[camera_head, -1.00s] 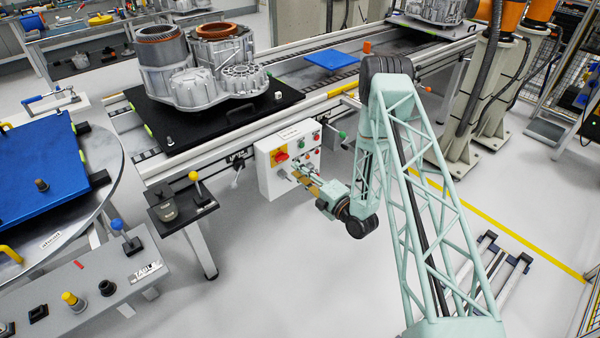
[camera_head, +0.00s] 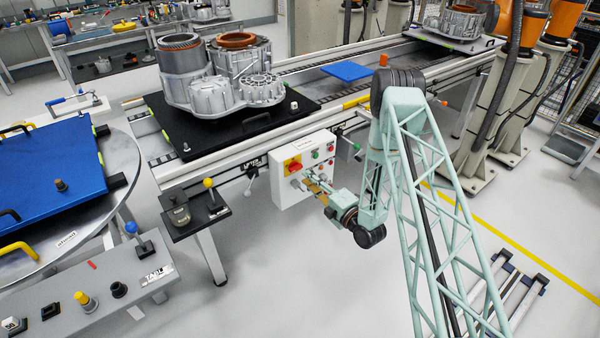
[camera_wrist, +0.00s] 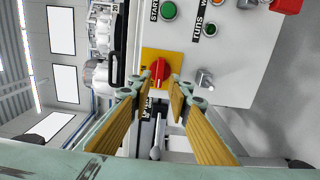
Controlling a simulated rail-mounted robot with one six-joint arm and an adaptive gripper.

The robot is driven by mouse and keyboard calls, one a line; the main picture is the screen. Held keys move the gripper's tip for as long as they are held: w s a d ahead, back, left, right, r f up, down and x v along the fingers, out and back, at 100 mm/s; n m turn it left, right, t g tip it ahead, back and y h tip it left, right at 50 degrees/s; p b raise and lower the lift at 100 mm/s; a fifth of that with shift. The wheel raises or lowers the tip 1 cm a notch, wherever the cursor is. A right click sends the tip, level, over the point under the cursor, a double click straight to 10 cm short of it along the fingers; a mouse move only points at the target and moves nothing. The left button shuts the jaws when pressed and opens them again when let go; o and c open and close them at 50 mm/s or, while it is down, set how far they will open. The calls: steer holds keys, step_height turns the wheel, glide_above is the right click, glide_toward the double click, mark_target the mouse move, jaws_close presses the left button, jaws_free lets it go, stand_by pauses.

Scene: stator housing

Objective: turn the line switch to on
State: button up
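The line switch is a red rotary knob on a yellow plate (camera_head: 292,165) at the upper left of a white control box. In the wrist view the red knob (camera_wrist: 159,70) lies just beyond and between the fingertips, its grip bar running up and down the picture. My gripper (camera_wrist: 156,92) is open, with one finger on each side of the knob's line. In the head view my gripper (camera_head: 309,184) is in front of the box's lower part. I cannot tell whether the fingers touch the knob, and its marked position is unreadable.
The white control box (camera_head: 281,193) also carries a green START button (camera_wrist: 168,10), another green button (camera_wrist: 210,29) and a metal toggle (camera_wrist: 204,79) near the right finger. A conveyor with a stator housing (camera_head: 222,85) stands behind. A small lever panel (camera_head: 194,214) is to the left.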

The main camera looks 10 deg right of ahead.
mark_target(297, 169)
steer(key=shift+p+x, duration=0.45)
steer(key=shift+x, duration=2.35)
steer(key=shift+w+a+b, duration=0.1)
steer(key=shift+w+b, duration=0.1)
steer(key=shift+b, duration=0.15)
steer(key=shift+c, duration=0.6)
steer(key=c, duration=0.5)
